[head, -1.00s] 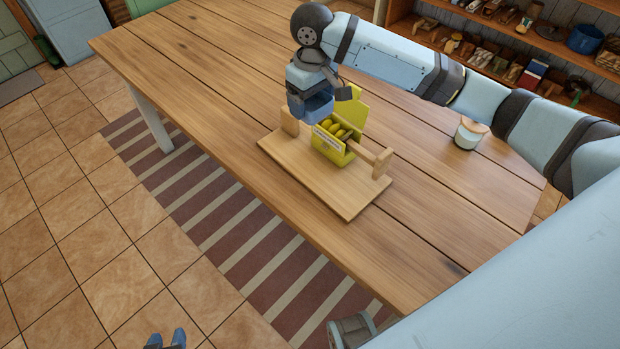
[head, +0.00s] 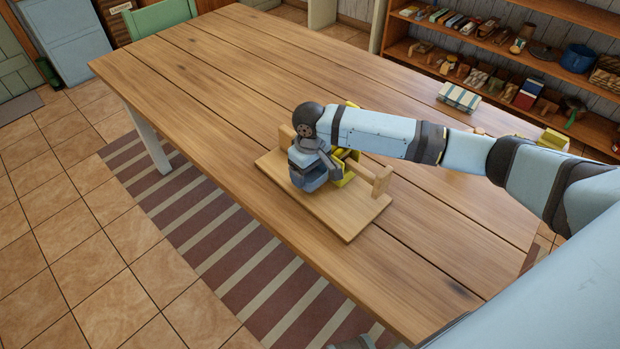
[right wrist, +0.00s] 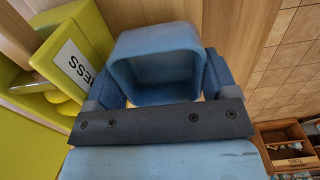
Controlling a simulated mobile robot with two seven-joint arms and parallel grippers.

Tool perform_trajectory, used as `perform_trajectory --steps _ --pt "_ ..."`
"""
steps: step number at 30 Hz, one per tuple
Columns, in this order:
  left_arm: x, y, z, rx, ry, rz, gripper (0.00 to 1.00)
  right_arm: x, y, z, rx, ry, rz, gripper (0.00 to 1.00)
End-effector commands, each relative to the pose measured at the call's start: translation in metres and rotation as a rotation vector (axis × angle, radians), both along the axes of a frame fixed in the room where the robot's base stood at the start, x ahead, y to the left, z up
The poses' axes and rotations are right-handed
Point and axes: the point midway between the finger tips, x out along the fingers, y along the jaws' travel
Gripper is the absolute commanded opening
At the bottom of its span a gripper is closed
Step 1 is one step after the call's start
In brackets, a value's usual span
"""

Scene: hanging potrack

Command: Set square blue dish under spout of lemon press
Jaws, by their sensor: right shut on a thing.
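My right gripper (head: 312,178) is shut on the square blue dish (right wrist: 158,62). In the right wrist view the dish sits between the two fingers, its open mouth towards the camera. In the head view the gripper and dish are over the front left part of a wooden board (head: 345,222), in front of the lemon press. I cannot tell whether the dish touches the board. The yellow lemon press (head: 343,172) is mostly hidden by my arm; its yellow side with a white label (right wrist: 75,62) is close left of the dish in the wrist view. The spout is not clearly visible. My left gripper is not in view.
The board lies near the front edge of a long wooden table (head: 200,75), whose left part is clear. A wooden upright (head: 381,182) stands at the board's right end. A striped box (head: 458,97) is at the table's back right. Shelves (head: 510,65) stand behind.

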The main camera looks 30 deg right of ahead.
Motion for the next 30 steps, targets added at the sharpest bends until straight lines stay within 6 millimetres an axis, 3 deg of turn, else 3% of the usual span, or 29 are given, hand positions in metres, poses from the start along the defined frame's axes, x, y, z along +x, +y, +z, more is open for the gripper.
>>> perform_trajectory --steps 6,17,18,26,30 --pt "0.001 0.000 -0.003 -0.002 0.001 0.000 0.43 0.000 0.000 -0.030 0.000 0.001 -0.001 0.55" --pt "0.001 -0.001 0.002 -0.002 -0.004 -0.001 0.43 0.000 0.000 -0.033 0.001 0.001 0.000 0.55" --pt "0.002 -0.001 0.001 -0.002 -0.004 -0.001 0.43 0.000 0.000 -0.033 0.001 0.000 0.000 0.89" --pt "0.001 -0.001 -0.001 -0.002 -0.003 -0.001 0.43 0.000 0.000 -0.032 0.000 0.000 0.000 0.90" --pt "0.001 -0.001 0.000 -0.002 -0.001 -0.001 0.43 0.000 -0.001 -0.019 -0.001 0.000 -0.001 0.90"
